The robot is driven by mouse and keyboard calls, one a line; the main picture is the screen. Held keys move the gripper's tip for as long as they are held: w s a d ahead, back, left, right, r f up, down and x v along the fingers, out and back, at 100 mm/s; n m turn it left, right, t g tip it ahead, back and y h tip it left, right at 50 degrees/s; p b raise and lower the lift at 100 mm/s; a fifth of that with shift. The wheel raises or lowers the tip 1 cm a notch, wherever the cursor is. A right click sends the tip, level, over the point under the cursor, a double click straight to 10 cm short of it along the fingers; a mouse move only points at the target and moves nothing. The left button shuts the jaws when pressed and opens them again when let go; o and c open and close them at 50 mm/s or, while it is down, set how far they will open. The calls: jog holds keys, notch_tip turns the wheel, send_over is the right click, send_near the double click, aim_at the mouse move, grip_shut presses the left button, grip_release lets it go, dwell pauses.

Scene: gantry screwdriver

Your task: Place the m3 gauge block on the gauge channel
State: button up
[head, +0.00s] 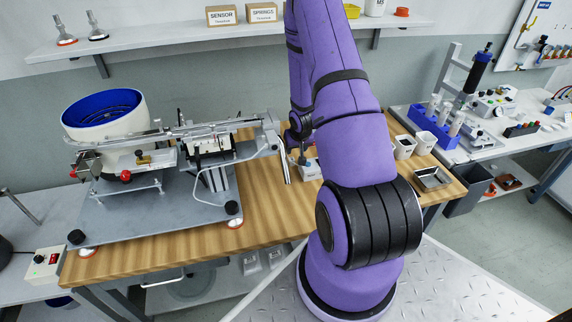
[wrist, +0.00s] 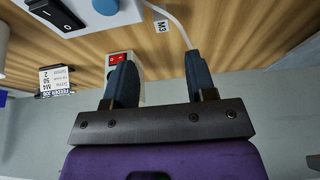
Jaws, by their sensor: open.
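My gripper (wrist: 160,75) shows in the wrist view with its two dark fingers spread apart and nothing between them. In the head view my gripper (head: 302,158) is partly hidden by my purple arm, low over the wooden bench, to the right of the feeder machine. A small white tag marked M3 (wrist: 160,26) lies on the wood, just beyond the fingers. I cannot make out the m3 gauge block in either view. The metal track (head: 205,130) runs along the top of the feeder, but I cannot tell which part is the gauge channel.
The feeder's blue-lined bowl (head: 104,112) stands at left. A white box with a black switch (wrist: 75,15), its cable, a red-switched box (wrist: 118,58) and a feeder job card (wrist: 57,80) reading M4 are near my gripper. A metal tray (head: 432,179) sits at the bench's right.

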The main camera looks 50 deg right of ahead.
aim_at(292, 159)
jog(key=shift+x, duration=5)
jog(key=shift+w+r, duration=0.1)
grip_shut()
